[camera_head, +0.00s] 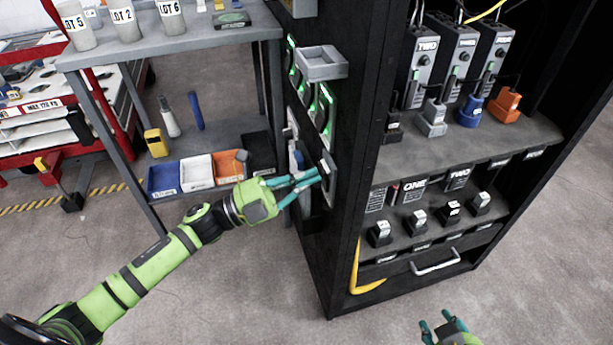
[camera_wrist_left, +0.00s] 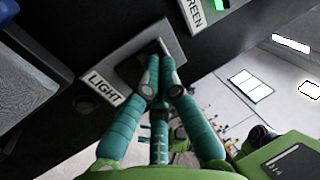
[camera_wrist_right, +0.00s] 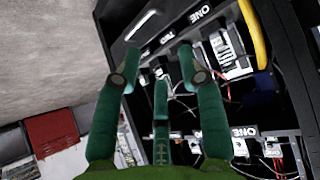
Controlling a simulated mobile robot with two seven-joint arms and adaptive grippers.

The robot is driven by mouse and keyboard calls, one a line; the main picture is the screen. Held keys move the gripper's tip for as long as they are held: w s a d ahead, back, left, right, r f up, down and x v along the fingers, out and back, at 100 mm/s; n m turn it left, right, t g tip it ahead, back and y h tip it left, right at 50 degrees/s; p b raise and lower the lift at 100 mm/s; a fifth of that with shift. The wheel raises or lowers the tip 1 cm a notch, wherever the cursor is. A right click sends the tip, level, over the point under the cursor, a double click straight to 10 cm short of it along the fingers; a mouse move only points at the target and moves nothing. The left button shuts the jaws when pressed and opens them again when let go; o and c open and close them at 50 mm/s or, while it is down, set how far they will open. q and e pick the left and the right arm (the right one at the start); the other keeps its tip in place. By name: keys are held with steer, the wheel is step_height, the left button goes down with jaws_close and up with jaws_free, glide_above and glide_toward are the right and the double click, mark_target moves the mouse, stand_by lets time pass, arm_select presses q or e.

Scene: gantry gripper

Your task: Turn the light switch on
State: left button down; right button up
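The light switch (camera_wrist_left: 125,68) is a grey plate labelled LIGHT with a dark rocker, on the side of the black cabinet. In the head view the switch (camera_head: 329,168) sits low on the cabinet's left side. My left gripper (camera_head: 318,177) is at the switch, its teal fingers pointing at it. In the left wrist view its fingertips (camera_wrist_left: 158,78) are drawn together over the rocker and hide part of it. Contact and the rocker's position cannot be told. My right gripper (camera_head: 437,328) is open and empty, low in front of the cabinet; its spread fingers show in the right wrist view (camera_wrist_right: 158,75).
A green-lit panel (camera_head: 325,112) and a small grey tray (camera_head: 322,63) are on the cabinet side above the switch. A grey shelf (camera_head: 180,48) with bins stands at left. The cabinet's open front holds several labelled devices. The floor (camera_head: 240,300) in front is clear.

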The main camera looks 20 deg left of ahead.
arm_select(q)
steer(key=shift+r, duration=0.1)
arm_select(e)
steer(key=shift+r, duration=0.2)
arm_select(q)
steer(key=shift+w+d+y+p, duration=0.15)
steer(key=shift+d+y+p, duration=0.2)
steer(key=shift+p, duration=0.8)
arm_select(e)
steer(key=s+d+f+g+h, duration=0.1)
steer(key=s+f+g, duration=0.2)
steer(key=f, duration=0.4)
steer(key=shift+s+d, duration=0.25)
steer(key=shift+d, duration=0.15)
arm_select(q)
steer(key=shift+a, duration=0.15)
